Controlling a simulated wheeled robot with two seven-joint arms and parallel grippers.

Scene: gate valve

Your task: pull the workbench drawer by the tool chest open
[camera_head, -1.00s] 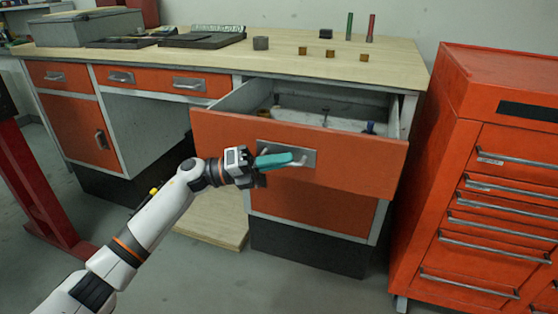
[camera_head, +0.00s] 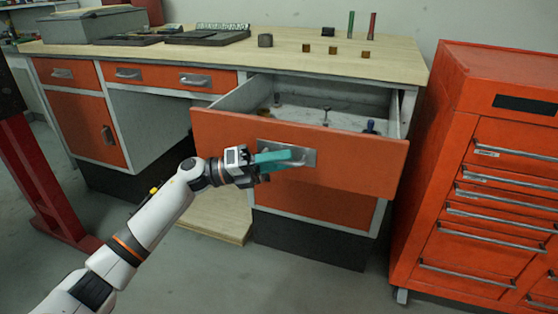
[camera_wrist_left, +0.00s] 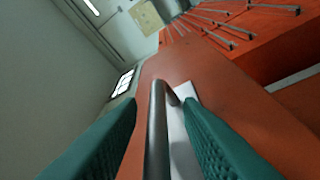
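The orange workbench drawer (camera_head: 355,165) beside the tool chest stands well out from the bench, with its inside showing from above. My left gripper (camera_head: 288,158) is at the middle of the drawer front, at the metal handle. In the left wrist view, the handle bar (camera_wrist_left: 157,130) runs between the two teal fingers of my left gripper (camera_wrist_left: 160,112). The fingers are apart, with a visible gap on each side of the bar. The fingers partly hide the handle in the head view. My right gripper is not in view.
The red tool chest (camera_head: 470,140) stands close to the right of the drawer. The workbench top (camera_head: 330,62) holds small blocks, two upright rods and dark trays. Small items lie in the drawer. A red post (camera_head: 35,185) is at the left. Floor in front is clear.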

